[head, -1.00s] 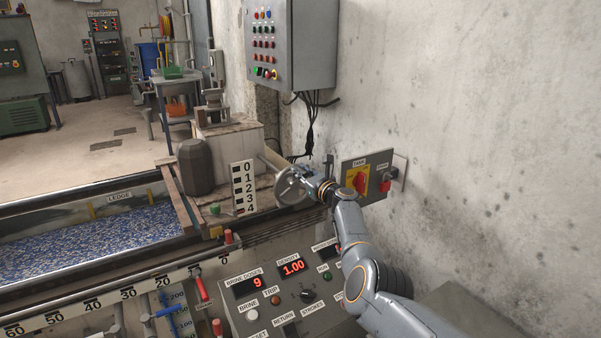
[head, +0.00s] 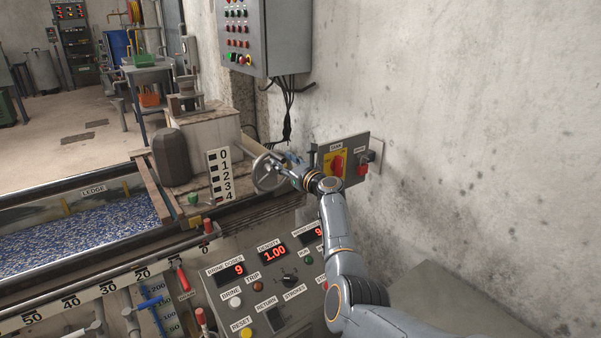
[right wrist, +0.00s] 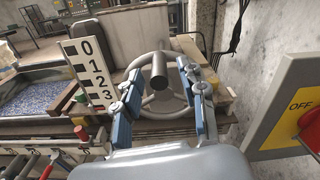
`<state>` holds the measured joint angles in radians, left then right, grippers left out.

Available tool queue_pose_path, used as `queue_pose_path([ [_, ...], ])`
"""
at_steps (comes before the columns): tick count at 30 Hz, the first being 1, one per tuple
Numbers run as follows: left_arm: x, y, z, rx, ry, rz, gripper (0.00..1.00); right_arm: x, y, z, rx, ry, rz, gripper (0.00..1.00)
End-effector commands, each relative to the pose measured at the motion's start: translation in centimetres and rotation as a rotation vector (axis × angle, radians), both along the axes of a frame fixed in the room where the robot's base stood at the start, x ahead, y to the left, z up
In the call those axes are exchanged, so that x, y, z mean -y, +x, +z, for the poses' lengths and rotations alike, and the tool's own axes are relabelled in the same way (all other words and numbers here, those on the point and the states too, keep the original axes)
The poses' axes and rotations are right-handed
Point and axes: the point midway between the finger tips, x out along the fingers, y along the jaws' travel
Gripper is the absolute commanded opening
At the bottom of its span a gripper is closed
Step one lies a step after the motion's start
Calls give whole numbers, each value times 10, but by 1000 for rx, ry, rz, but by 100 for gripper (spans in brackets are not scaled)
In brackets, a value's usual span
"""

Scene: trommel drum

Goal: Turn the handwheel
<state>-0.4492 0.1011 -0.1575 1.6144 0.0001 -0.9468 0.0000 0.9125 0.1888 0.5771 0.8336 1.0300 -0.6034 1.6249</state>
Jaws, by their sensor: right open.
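The grey handwheel (head: 258,176) is mounted at the end of the trough, just right of the 0–4 scale board. My right gripper (head: 283,163) is at the wheel's right side in the head view, partly covering it. In the right wrist view, the handwheel (right wrist: 161,97) shows its rim, spokes and a round grey bar end pointing towards the camera. The open blue-padded fingers of my right gripper (right wrist: 161,105) stand on either side of that bar end, apart from it. Whether they touch the rim is unclear. My left gripper is out of view.
A switch panel (head: 322,150) with a red knob is on the wall close right of my right wrist. The scale board (head: 220,177) stands just left of the wheel. A control console (head: 262,300) lies below, and a grey control box (head: 285,40) hangs above.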

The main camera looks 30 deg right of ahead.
Motion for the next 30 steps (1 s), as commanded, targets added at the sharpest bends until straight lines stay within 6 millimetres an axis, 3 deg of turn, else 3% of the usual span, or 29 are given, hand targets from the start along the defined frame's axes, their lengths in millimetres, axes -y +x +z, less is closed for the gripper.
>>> queue_pose_path([
  [18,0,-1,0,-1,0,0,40,4,-79,-1,1,1,-3,41],
  [30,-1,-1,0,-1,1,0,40,4,-88,0,0,2,-3,41],
])
